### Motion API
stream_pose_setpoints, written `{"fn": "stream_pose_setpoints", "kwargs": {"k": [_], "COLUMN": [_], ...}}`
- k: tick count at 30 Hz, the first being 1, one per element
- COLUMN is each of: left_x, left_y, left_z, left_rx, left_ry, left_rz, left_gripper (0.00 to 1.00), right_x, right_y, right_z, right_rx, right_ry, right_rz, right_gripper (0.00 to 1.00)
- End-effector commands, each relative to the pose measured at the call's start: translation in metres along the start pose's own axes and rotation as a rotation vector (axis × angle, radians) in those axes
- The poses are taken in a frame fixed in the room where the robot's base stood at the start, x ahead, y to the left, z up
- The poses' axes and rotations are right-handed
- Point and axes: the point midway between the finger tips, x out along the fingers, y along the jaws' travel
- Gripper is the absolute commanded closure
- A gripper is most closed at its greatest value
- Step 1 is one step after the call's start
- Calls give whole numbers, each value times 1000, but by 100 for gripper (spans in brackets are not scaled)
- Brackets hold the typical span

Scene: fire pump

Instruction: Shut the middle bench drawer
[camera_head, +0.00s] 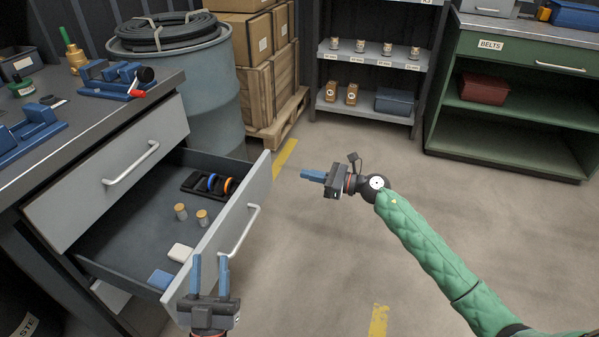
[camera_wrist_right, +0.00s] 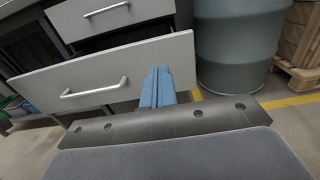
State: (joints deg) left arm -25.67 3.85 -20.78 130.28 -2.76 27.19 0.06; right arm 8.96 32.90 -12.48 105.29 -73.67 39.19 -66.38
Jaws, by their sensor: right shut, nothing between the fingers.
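The middle bench drawer (camera_head: 262,182) is pulled well out below a closed upper drawer (camera_head: 103,185). Its grey front and bar handle (camera_head: 240,232) face right; the front also shows in the right wrist view (camera_wrist_right: 60,84). Inside lie orange and blue rings in a dark holder, two small cylinders, a white block and a blue block. My right gripper (camera_head: 312,176) is shut and empty, to the right of the front and pointing at its far part, apparently a short gap away. My left gripper (camera_head: 209,270) is open and empty by the near end of the front; contact is unclear.
The bench top (camera_head: 110,115) holds blue clamp tools. A grey-blue drum (camera_head: 190,85) stands behind the drawer, beside stacked boxes on a pallet (camera_head: 283,122). Shelves (camera_head: 375,70) and a green cabinet (camera_head: 510,120) stand at the back. The floor to the right is clear.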

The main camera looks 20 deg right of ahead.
Motion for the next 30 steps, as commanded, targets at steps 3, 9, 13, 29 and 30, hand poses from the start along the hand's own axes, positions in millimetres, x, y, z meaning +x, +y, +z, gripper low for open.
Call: {"fn": "stream_pose_setpoints", "kwargs": {"k": [3, 9, 13, 29, 30], "left_x": [-2, -4, -5, -4, -4], "left_y": [0, 0, 0, 0, 0], "left_z": [4, 10, 12, 10, 10], "left_rx": [-1, -3, -4, -3, -3], "left_ry": [-16, -36, -44, -35, -35], "left_rz": [-1, -2, -3, -1, -1], "left_gripper": [61, 61, 61, 61, 61], "right_x": [20, 56, 78, 124, 124], "right_y": [0, 0, -1, -1, -1], "right_z": [1, 2, 2, 1, 1], "right_rx": [1, 2, 2, 1, 1], "right_ry": [-2, -3, -4, -1, -1], "right_rz": [0, 0, -1, -1, -1], "right_gripper": [100, 100, 100, 100, 100]}}
